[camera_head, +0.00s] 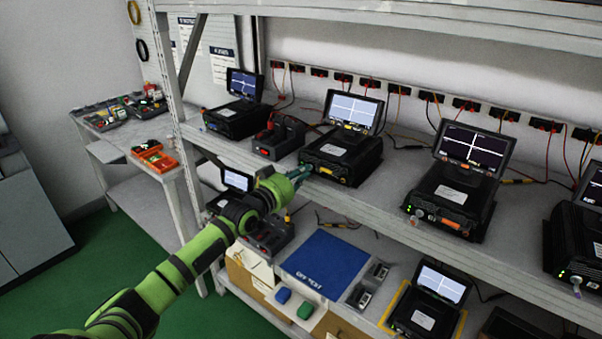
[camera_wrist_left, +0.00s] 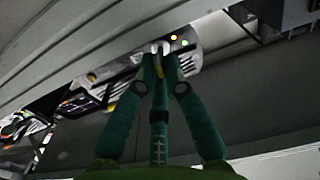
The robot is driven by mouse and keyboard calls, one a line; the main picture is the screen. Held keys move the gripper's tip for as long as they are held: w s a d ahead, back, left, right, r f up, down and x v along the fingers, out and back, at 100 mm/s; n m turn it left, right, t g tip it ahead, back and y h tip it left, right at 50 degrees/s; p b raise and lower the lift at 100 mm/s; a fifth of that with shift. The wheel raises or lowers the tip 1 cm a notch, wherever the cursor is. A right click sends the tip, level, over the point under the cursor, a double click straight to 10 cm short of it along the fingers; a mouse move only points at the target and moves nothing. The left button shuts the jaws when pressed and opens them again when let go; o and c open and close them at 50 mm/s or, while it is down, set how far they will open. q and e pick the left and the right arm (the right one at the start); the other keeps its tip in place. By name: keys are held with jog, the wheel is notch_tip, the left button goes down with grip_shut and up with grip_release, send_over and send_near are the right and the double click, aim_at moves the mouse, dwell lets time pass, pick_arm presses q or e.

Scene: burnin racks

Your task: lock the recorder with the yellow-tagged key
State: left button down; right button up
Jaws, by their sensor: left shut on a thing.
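My left gripper (camera_head: 300,174) reaches in from the left to the front left of a black recorder (camera_head: 343,155) on the upper shelf. This recorder has a raised, lit screen and a yellow label on its front. In the left wrist view the gripper's fingertips (camera_wrist_left: 162,50) are together on a small pale piece, which looks like the key, close to a panel with small lights (camera_wrist_left: 183,43). A small yellow patch (camera_wrist_left: 92,77) shows left of the fingers; I cannot tell if it is the tag. The fingers hide how far the key sits in the lock. My right gripper is out of view.
More recorders stand along the upper shelf, one with an orange label (camera_head: 449,200). A dark red-and-black device (camera_head: 278,137) stands just left of the gripper's recorder. The shelf edge runs below the gripper. A blue mat (camera_head: 325,262) lies on the lower shelf.

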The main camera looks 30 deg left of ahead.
pick_arm(q)
jog(key=shift+a+r, duration=0.15)
jog(key=shift+r, duration=0.15)
jog(key=n, duration=0.5)
jog(key=shift+a+b, duration=0.2)
jog(key=shift+b, duration=0.15)
jog(key=n, duration=0.3)
jog(key=shift+a, duration=0.1)
jog(key=shift+n, duration=1.3)
jog(key=shift+f, duration=0.1)
jog(key=c, duration=1.4)
grip_release()
jog(key=shift+a, duration=0.1)
jog(key=shift+c, duration=0.2)
jog(key=shift+f, duration=0.15)
jog(key=shift+s, duration=0.1)
